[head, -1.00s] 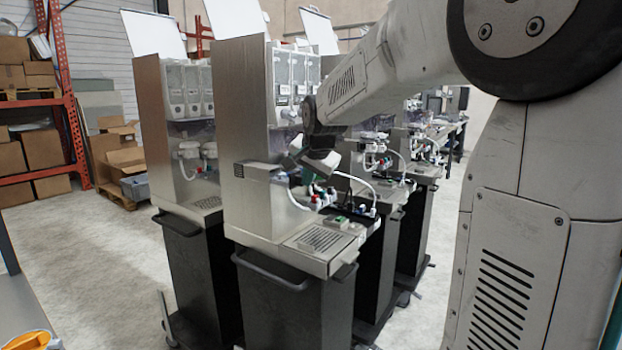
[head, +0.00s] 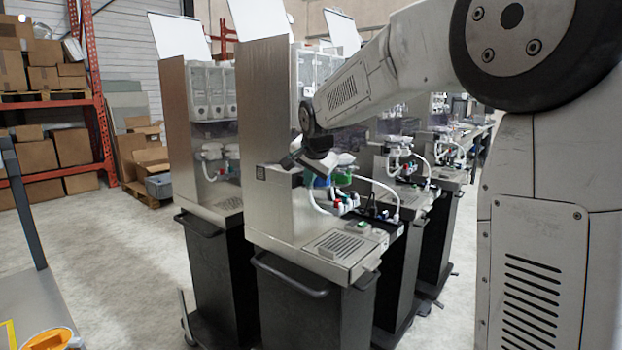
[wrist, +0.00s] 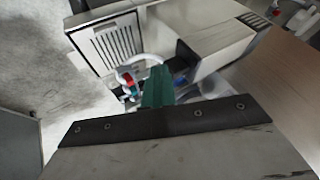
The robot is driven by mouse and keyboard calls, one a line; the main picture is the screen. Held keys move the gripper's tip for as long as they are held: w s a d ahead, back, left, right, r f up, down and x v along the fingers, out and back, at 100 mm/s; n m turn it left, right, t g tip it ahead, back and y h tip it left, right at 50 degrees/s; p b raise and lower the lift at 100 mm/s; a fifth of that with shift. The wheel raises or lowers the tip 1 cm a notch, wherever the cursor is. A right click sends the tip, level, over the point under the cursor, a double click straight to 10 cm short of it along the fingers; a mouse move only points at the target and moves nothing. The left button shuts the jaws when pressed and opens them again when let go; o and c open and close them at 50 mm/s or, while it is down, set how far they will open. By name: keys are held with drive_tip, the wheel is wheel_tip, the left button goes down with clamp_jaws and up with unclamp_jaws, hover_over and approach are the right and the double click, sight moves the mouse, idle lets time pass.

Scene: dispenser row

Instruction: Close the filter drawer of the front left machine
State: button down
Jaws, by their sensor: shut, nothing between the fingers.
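The nearest machine (head: 283,205) stands in the middle of the head view, with a tall metal back, a drip grille and a black base. Its grille (wrist: 118,42) shows at the upper left of the wrist view. My gripper (wrist: 157,88) is shut, with teal fingers and nothing between them. It hangs over this machine's middle, close to its white hose and coloured fittings (wrist: 128,82). I cannot tell whether it touches anything. I cannot make out the filter drawer or how far out it stands; my wrist and gripper hide part of that area.
Another machine (head: 212,200) stands close behind on the left. More machines (head: 440,185) line up to the right, with little room between them. Open concrete floor (head: 105,245) lies at the left. A red rack with cardboard boxes (head: 72,152) stands at the far left.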

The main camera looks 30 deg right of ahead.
drive_tip(key=s+r, duration=0.8)
drive_tip(key=s, duration=0.1)
drive_tip(key=s+a+f+n+g, duration=0.2)
drive_tip(key=s+f+n, duration=0.2)
drive_tip(key=s, duration=0.7)
drive_tip(key=s+a+f+n+g+y, duration=0.1)
drive_tip(key=s+a+f+n+g, duration=0.1)
drive_tip(key=s+f, duration=0.5)
drive_tip(key=s+a+f+n+g, duration=0.2)
drive_tip(key=s+a+f+n, duration=0.2)
drive_tip(key=s, duration=1.2)
wheel_tip(320, 180, down, 2)
drive_tip(key=shift+s+a+f+n+y, duration=0.15)
drive_tip(key=shift+s+n+y, duration=0.25)
drive_tip(key=shift+n, duration=0.5)
